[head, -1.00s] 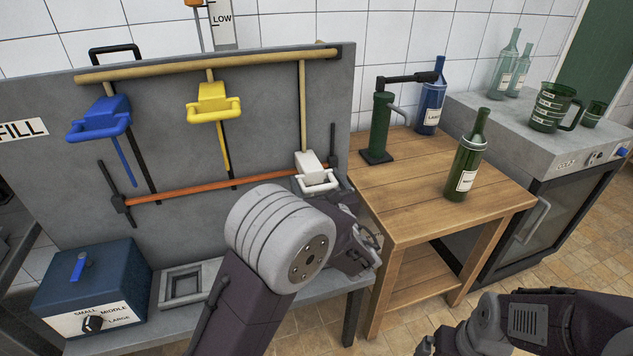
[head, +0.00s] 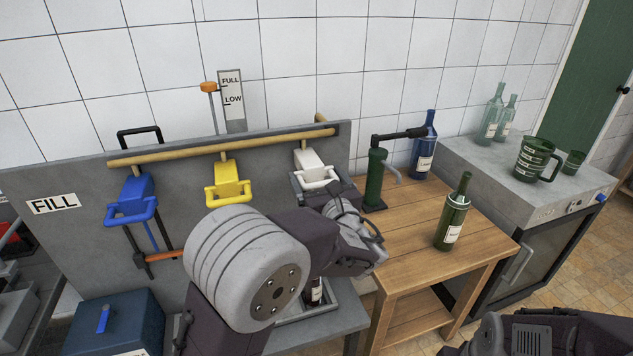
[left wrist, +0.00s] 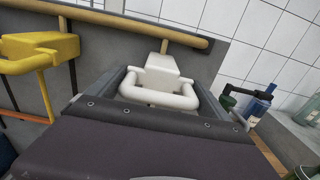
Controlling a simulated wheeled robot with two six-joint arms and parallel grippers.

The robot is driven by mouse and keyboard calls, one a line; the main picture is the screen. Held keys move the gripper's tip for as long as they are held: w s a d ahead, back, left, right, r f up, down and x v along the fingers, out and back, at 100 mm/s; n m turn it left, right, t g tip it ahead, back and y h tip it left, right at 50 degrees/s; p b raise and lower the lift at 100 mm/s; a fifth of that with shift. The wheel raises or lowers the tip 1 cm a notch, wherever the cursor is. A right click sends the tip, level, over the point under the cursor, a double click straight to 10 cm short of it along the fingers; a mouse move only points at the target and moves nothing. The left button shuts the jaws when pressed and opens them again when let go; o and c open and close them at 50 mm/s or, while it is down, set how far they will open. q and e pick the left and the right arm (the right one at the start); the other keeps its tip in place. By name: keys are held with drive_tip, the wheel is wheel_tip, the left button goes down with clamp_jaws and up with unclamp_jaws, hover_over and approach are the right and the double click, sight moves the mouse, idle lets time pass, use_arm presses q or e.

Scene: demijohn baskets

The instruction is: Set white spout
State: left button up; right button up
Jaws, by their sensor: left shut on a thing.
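The white spout (head: 317,172), with its looped handle, hangs just below the wooden rail (head: 225,148), at about the height of the yellow spout. My left gripper (head: 318,184) is shut on the white spout. In the left wrist view the white spout (left wrist: 160,80) sits between the two grey fingers, its loop towards me. Below my left arm, a dark bottle (head: 315,291) with a pale label stands in a grey tray, partly hidden by the arm. My right gripper is out of view.
The yellow spout (head: 226,180) and blue spout (head: 131,199) hang to the left. An orange rod (head: 163,256) runs behind my arm. Right of the stand, a wooden table (head: 410,230) holds a dark green corking device (head: 376,180), a blue bottle (head: 425,146) and a green bottle (head: 454,215).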

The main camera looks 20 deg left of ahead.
use_arm(q)
drive_tip(key=shift+r, duration=0.4)
drive_tip(key=o, duration=1.8)
drive_tip(key=shift+s+d+f, duration=0.15)
drive_tip(key=shift+s, duration=0.05)
drive_tip(key=v, duration=0.8)
drive_tip(key=shift+s+d, duration=0.2)
drive_tip(key=shift+s, duration=0.05)
